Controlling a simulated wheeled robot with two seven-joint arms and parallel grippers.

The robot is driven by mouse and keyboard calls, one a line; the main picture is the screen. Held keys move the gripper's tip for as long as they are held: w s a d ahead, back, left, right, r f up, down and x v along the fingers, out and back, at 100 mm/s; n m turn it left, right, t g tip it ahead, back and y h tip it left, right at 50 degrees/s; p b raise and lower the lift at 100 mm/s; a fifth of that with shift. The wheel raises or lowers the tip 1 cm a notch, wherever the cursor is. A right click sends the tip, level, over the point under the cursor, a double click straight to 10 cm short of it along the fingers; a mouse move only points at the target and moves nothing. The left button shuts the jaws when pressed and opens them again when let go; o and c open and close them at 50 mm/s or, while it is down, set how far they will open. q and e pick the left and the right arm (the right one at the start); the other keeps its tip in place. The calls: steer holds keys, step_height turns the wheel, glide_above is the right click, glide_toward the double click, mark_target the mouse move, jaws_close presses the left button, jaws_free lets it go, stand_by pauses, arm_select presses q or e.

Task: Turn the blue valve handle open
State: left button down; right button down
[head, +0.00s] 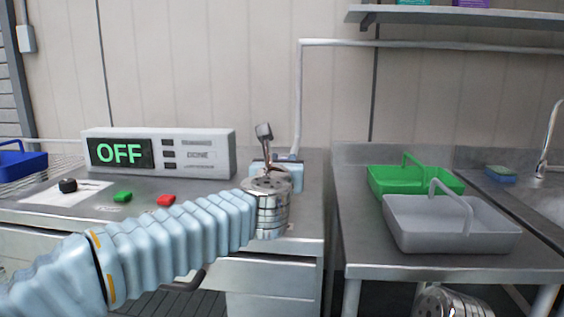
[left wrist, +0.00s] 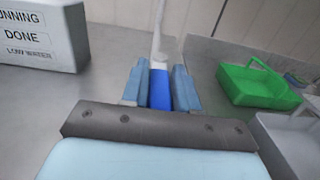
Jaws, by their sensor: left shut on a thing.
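The blue valve handle (left wrist: 160,92) is at the lower end of a white pipe, at the back of the left counter. In the left wrist view it stands between the two light blue fingers of my left gripper (left wrist: 159,84), which is shut on it. In the head view my left gripper (head: 281,168) is at the foot of the pipe, and only a little of the handle (head: 288,157) shows above the fingers. My silver wrist hides the rest. My right gripper's fingers are out of view.
A control box (head: 202,153) reading OFF stands left of the valve, with a black knob (head: 68,185), green button (head: 123,197) and red button (head: 166,200) before it. Green (head: 385,181) and grey (head: 450,240) baskets stand on the right table. A gap separates counter and table.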

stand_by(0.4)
arm_select(q)
steer(key=c, duration=0.9)
jaws_free()
steer(key=shift+c, duration=0.2)
steer(key=shift+s, duration=0.1)
steer(key=shift+s, duration=0.35)
steer(key=s+b, duration=0.1)
steer(key=s, duration=0.3)
steer(key=s+a+b, duration=0.1)
steer(key=s, duration=0.3)
steer(key=s+a+b, duration=0.1)
steer(key=s, duration=0.2)
steer(key=shift+s+a, duration=0.15)
steer(key=shift+s, duration=0.7)
